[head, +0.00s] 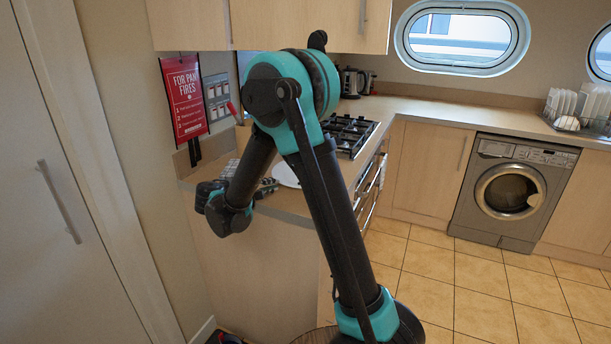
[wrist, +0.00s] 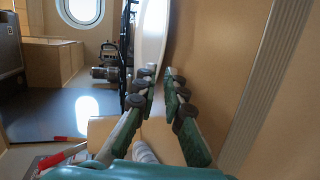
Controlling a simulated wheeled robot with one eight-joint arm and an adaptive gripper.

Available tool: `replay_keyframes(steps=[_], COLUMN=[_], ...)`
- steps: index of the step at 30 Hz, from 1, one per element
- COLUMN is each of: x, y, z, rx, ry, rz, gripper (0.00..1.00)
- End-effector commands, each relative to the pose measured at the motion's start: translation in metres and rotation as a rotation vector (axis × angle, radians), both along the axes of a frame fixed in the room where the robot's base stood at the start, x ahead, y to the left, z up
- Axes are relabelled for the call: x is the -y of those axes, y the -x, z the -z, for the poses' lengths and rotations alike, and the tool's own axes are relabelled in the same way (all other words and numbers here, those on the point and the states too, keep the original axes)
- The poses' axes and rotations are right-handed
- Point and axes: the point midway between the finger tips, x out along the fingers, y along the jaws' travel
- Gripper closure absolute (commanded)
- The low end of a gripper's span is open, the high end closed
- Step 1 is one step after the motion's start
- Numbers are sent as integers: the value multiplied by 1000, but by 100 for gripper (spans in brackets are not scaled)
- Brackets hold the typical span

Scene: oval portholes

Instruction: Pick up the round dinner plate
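The round dinner plate (head: 285,174) is white and lies on the counter left of the hob, partly hidden behind my arm in the head view. In the wrist view the white plate (wrist: 152,32) shows nearly edge-on, just beyond my fingertips. My gripper (wrist: 163,90) has its two green, dark-padded fingers apart, with a gap between the tips. The plate's near edge is close to the left fingertip; I cannot tell whether they touch. In the head view my gripper is largely hidden by my arm.
A black gas hob (head: 350,134) is right of the plate, with a kettle (head: 353,82) behind. A washing machine (head: 513,192) and a rack of dishes (head: 578,108) are at right. The tiled floor (head: 450,285) is clear.

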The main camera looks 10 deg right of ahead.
Motion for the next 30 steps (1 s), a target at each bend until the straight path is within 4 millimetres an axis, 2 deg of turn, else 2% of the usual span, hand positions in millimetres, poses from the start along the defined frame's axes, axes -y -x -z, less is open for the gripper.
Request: replay_keyframes(steps=[4,9,15,18,30], x=[17,30,30,30,30], y=[-14,-26,-26,-26,-26], z=[5,10,10,10,10], rx=[1,0,0,0,0], ry=[-1,0,0,0,1], rz=[4,2,1,1,1], gripper=[90,90,90,100,100])
